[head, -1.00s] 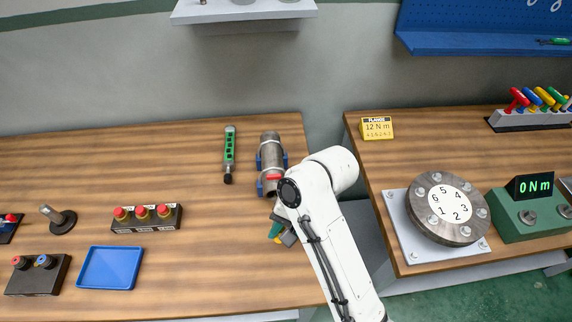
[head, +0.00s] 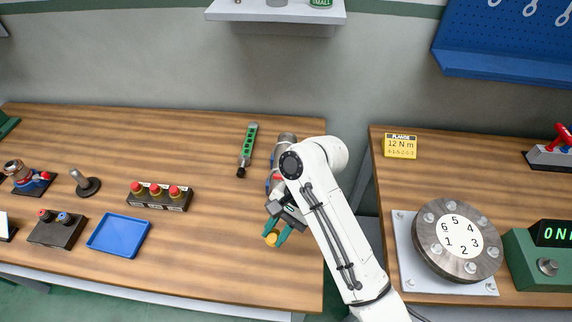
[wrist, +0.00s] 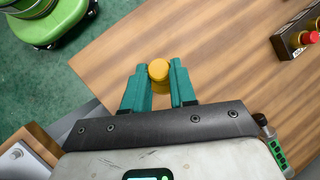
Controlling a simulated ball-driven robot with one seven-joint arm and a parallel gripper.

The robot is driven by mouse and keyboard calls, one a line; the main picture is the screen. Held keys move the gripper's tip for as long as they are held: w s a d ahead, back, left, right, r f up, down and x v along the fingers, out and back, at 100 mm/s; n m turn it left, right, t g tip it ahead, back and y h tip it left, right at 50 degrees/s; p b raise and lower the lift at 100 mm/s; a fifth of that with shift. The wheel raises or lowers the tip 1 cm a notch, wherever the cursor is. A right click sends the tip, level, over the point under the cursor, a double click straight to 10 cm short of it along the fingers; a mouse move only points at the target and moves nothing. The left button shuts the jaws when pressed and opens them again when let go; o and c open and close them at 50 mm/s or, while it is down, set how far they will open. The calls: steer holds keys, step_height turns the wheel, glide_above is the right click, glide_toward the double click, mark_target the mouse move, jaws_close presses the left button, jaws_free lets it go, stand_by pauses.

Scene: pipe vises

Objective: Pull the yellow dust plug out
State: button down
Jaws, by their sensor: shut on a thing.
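The yellow dust plug (wrist: 158,72) is held between the two green fingers of my gripper (wrist: 160,80) in the wrist view. In the head view, the yellow plug (head: 271,239) shows at the fingertips of my gripper (head: 279,234), over the front right part of the left bench. The grey pipe (head: 287,140) in its vise with blue parts stands behind my arm, apart from the plug. My arm hides much of the pipe and vise, so the pipe's near end cannot be seen.
A blue tray (head: 118,235) lies left on the bench, near a block with red buttons (head: 160,196). A green level-like tool (head: 247,150) lies left of the pipe. The flange (head: 455,240) is on the right bench. Bare wood lies between tray and gripper.

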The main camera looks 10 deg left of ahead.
steer(key=m+g, duration=0.1)
steer(key=g, duration=0.3)
steer(key=shift+g+y, duration=0.3)
